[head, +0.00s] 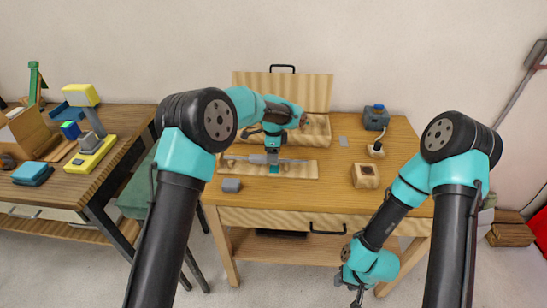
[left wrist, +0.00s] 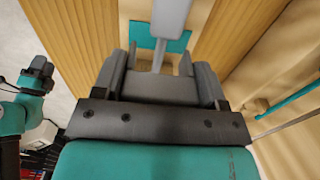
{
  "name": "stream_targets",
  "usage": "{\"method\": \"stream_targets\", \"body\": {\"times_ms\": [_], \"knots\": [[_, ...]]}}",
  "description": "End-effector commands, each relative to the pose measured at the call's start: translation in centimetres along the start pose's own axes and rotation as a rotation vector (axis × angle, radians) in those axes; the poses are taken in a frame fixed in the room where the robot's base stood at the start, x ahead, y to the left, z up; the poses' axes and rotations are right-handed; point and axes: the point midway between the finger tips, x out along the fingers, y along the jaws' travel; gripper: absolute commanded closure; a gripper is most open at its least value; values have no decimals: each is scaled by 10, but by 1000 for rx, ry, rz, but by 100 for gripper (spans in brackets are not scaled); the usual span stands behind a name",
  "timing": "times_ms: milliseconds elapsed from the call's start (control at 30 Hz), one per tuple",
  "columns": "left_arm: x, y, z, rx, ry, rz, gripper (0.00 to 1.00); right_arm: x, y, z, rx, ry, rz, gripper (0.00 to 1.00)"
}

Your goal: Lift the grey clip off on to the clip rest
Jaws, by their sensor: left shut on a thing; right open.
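My left gripper (head: 272,157) is low over the wooden board (head: 300,170) on the table. It is shut on a grey piece, which I take to be the grey clip; it shows between the fingers in the left wrist view (left wrist: 170,18). A teal block (head: 274,169) sits under the gripper on the board. A thin rod (head: 295,161) lies across the board at the gripper. Whether the clip still touches the rod or block is hidden. A small grey block (head: 231,185) at the table's front left may be the clip rest. My right gripper (head: 357,292) is open and empty, below the table's front edge.
An open wooden case (head: 315,130) stands behind the board. At the right are a wooden block with holes (head: 365,176), a small burner-like thing (head: 376,150) and a blue-grey jar (head: 375,117).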

Motion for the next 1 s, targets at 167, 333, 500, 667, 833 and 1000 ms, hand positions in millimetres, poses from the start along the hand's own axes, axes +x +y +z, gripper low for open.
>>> {"method": "stream_targets", "body": {"times_ms": [167, 333, 500, 667, 833, 1000], "knots": [[-35, -1, 0, 0, 1, -3, 58, 0, 0, 0, 0, 0, 0, 57], [-59, 0, 0, 0, 1, 0, 58, 0, 0, 0, 0, 0, 0, 57], [-69, 0, 0, 1, 0, 1, 58, 0, 0, 0, 0, 0, 0, 57], [-69, 0, 0, 1, 0, 2, 58, 0, 0, 0, 0, 0, 0, 57], [-69, 0, 0, 1, 0, 2, 58, 0, 0, 0, 0, 0, 0, 57], [-69, 0, 1, 0, 0, 2, 58, 0, 0, 0, 0, 0, 0, 57]]}}
